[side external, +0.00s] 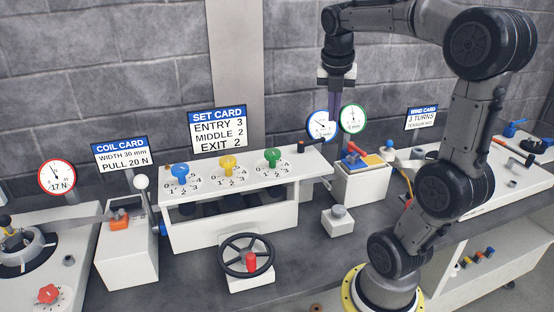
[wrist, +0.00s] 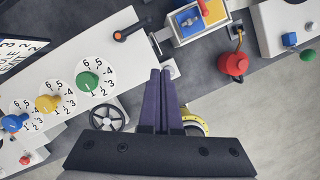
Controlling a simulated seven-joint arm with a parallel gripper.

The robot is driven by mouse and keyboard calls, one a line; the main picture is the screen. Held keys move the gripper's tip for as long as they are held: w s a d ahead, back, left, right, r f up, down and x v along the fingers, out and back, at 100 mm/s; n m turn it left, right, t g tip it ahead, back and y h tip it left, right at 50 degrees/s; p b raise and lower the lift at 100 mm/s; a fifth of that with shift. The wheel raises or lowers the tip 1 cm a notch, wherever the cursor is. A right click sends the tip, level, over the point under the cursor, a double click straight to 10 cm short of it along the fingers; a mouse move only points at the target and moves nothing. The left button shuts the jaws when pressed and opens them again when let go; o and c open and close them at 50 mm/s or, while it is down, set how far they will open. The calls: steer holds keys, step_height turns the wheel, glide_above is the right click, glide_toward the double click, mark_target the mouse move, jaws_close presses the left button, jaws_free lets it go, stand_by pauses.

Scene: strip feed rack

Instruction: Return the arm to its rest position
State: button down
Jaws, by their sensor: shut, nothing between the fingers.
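My gripper (side external: 337,108) hangs from my arm above the back right of the bench, pointing down. In the wrist view its two dark purple fingers (wrist: 161,92) lie together with nothing between them. In the side view it is in front of the wall, just above the blue-rimmed and green-rimmed gauges. It appears clear of the rack, though its exact depth is hard to tell in the side view.
The white rack (side external: 225,226) carries blue (side external: 180,171), yellow (side external: 227,163) and green (side external: 272,156) knobs. The blue gauge (side external: 321,125) and green gauge (side external: 353,118) stand under my gripper. A handwheel (side external: 246,256) is in front.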

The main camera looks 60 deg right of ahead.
steer(key=a+t+y, duration=0.1)
steer(key=a+t, duration=0.2)
steer(key=a, duration=1.1)
steer(key=s+a+f+m+t+y, duration=0.1)
steer(key=s+a+f+m, duration=0.1)
steer(key=m, duration=0.8)
steer(key=s+a+f+m+t+y, duration=0.1)
steer(key=a+f+m, duration=0.4)
steer(key=m, duration=0.6)
steer(key=shift+s+a+f, duration=0.25)
steer(key=shift+s+a, duration=0.4)
steer(key=shift+s, duration=0.15)
